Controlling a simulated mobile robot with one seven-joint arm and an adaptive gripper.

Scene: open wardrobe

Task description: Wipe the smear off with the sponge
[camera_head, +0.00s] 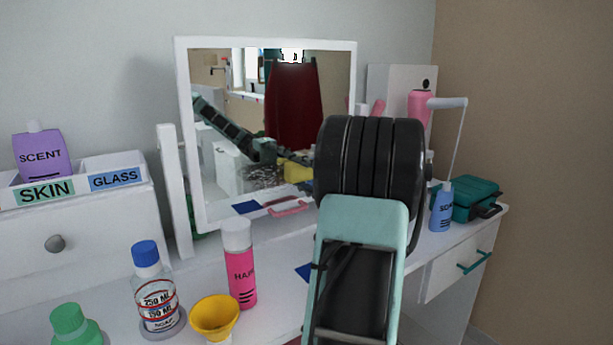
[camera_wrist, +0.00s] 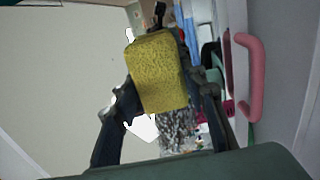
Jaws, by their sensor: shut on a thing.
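My gripper (camera_wrist: 160,78) is shut on a yellow sponge (camera_wrist: 158,72), one finger on each side, in the wrist view. In the head view my arm hides the gripper and the real sponge; their reflection shows in the mirror. The white-framed mirror (camera_head: 225,85) stands tilted on the dressing table. A dark speckled smear (camera_head: 262,177) is on the lower middle of its glass. The smear also shows in the wrist view (camera_wrist: 176,130), beyond and below the sponge, partly hidden by it. I cannot tell whether the sponge touches the glass.
A pink spray bottle (camera_head: 241,275), a yellow funnel-like cup (camera_head: 214,316), a blue-capped bottle (camera_head: 156,300) and a green-capped bottle (camera_head: 74,325) stand in front of the mirror. At right are a blue bottle (camera_head: 441,212) and a teal case (camera_head: 474,199). A pink handle (camera_wrist: 252,78) is near the gripper.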

